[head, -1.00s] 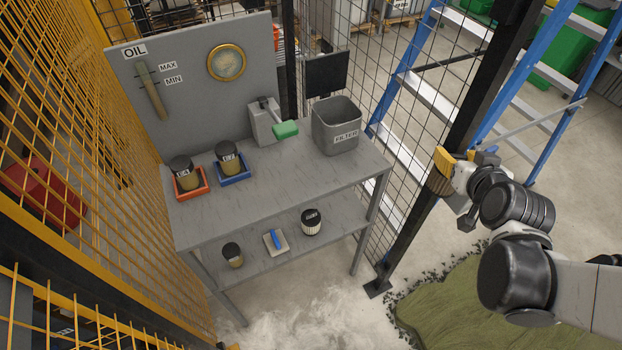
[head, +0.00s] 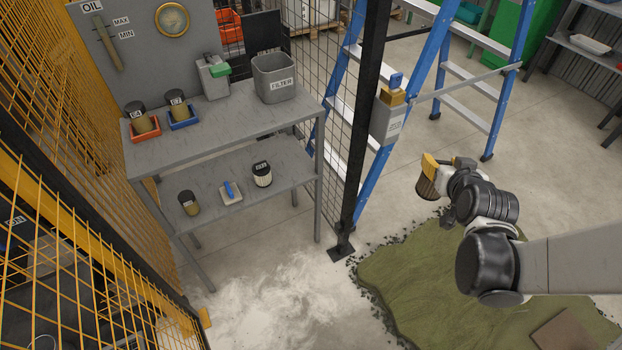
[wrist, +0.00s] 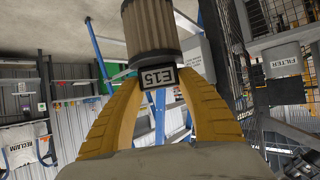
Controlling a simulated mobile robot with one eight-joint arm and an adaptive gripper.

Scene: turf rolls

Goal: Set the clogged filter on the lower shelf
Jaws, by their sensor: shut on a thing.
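My gripper (head: 431,168) has yellow fingers and is shut on a brownish pleated filter (head: 426,187) with a dark end. In the wrist view the held filter (wrist: 152,35) sticks out beyond the fingertips, with a tag reading E15 between the fingers. The gripper is in the air over the floor, right of the grey bench and apart from it. The bench's lower shelf (head: 290,163) carries a dark-capped amber jar (head: 189,204), a blue-handled tool on a pale pad (head: 231,191), and a pale pleated filter with a black cap (head: 262,174).
The bench top (head: 222,120) holds two jars in a red tray (head: 146,135) and a blue tray (head: 184,121), and a grey bin marked FILTER (head: 275,80). A black post (head: 362,130) and mesh stand between bench and gripper. A blue ladder (head: 425,90) and green turf (head: 430,270) are nearby.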

